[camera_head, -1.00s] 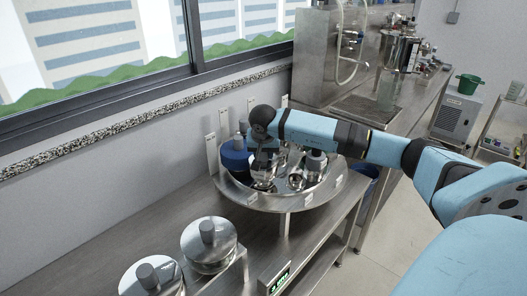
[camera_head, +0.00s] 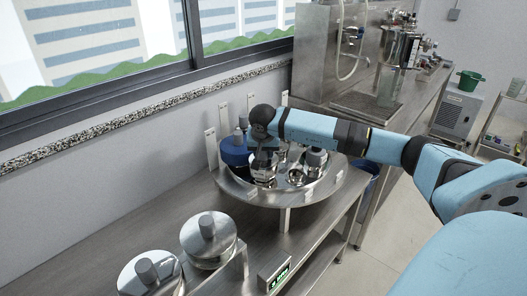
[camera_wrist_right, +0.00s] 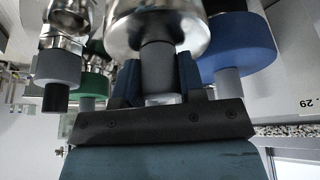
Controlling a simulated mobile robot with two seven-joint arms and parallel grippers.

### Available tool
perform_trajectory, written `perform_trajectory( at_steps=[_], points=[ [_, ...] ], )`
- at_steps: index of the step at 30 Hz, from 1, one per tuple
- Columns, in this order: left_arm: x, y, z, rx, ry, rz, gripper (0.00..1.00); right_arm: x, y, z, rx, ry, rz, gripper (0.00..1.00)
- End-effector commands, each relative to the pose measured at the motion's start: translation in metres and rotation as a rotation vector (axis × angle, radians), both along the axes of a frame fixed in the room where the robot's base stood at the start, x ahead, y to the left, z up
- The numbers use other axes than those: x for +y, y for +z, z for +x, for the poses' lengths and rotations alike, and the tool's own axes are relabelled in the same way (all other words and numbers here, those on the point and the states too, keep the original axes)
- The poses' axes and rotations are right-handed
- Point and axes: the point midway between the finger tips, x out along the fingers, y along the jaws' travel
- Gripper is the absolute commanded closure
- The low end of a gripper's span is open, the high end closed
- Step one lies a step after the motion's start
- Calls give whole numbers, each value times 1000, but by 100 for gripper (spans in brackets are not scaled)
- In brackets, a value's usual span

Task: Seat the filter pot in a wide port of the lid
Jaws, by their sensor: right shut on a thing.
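The filter pot (camera_head: 263,172), shiny steel with a grey knob, is at the front left of the round steel lid (camera_head: 240,191). My right gripper (camera_head: 262,152) is above it in the head view. In the right wrist view, the fingers of my right gripper (camera_wrist_right: 158,82) are shut on the grey knob, and the steel pot body (camera_wrist_right: 150,35) is beyond them. I cannot tell whether the pot's underside is in a port or just above the lid. A port (camera_head: 297,177) shows to the right of the pot. My left gripper is not in view.
A blue-bodied unit (camera_head: 233,152) stands close left of the pot, and a grey-topped steel unit (camera_head: 316,160) stands to the right. Two knobbed steel pots (camera_head: 208,245) are on the bench at front left, near a green-lit display (camera_head: 276,276).

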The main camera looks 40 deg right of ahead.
Motion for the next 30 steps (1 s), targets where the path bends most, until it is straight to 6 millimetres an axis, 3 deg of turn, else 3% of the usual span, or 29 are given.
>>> perform_trajectory(
  at_steps=[2,3,6,17,20,30],
  points=[
    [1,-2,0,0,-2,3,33,0,-1,0,-2,-1,0,100],
    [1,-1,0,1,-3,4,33,0,0,0,-2,-1,0,56],
    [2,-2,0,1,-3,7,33,0,0,0,-2,-1,0,33],
    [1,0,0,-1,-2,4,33,1,2,-1,0,1,0,33],
    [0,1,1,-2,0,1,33,4,14,-4,-2,1,-1,33],
    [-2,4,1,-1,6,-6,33,24,85,-25,-3,1,-1,33]
  ],
)
